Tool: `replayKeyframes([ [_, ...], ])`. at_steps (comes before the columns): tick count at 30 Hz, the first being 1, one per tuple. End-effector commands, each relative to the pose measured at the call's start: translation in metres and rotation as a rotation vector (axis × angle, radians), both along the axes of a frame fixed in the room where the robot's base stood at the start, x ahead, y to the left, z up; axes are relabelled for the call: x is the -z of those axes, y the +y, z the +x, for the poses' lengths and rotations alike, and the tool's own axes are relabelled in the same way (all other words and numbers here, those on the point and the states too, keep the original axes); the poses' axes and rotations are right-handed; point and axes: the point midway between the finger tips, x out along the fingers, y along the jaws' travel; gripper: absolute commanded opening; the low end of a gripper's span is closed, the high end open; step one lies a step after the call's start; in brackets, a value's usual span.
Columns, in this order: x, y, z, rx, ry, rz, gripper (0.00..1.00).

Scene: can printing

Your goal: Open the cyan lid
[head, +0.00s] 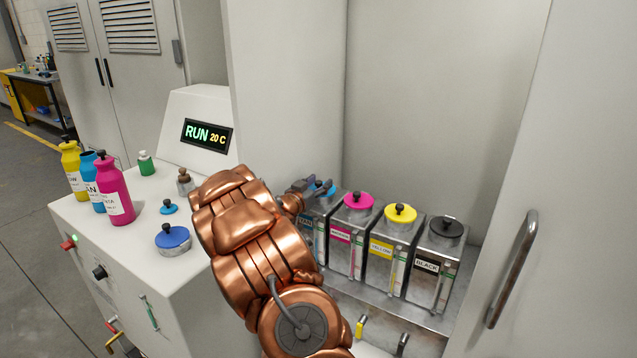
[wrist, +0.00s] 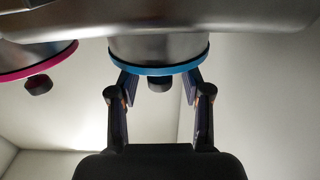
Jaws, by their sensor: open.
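The cyan lid (head: 328,190) sits on the leftmost metal ink tank (head: 318,235) in the cabinet, partly hidden by my gripper. In the wrist view, which looks upside down, the cyan lid (wrist: 160,70) lies flat against the tank's round neck. Its dark knob (wrist: 159,84) points away from the tank. My gripper (head: 312,188) is at the cyan lid. In the wrist view my gripper (wrist: 159,82) is open, with one finger on each side of the knob and gaps between. Whether the fingertips touch the lid's rim I cannot tell.
Tanks with magenta (head: 358,201), yellow (head: 400,213) and black (head: 446,227) lids stand in a row to the right. Cabinet walls enclose them. On the counter are yellow, cyan and magenta bottles (head: 115,190), a small cyan cap (head: 169,207) and a blue-lidded pot (head: 173,238).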

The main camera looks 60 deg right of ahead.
Motion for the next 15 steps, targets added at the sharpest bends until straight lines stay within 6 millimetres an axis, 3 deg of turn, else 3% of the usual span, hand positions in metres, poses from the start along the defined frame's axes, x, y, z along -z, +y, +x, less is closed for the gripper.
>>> replayKeyframes([
  [9,0.0004,-0.0018,-0.0001,0.0,0.0,0.001,0.49],
  [15,0.0005,-0.0016,0.0,0.0,0.0,0.001,0.29],
])
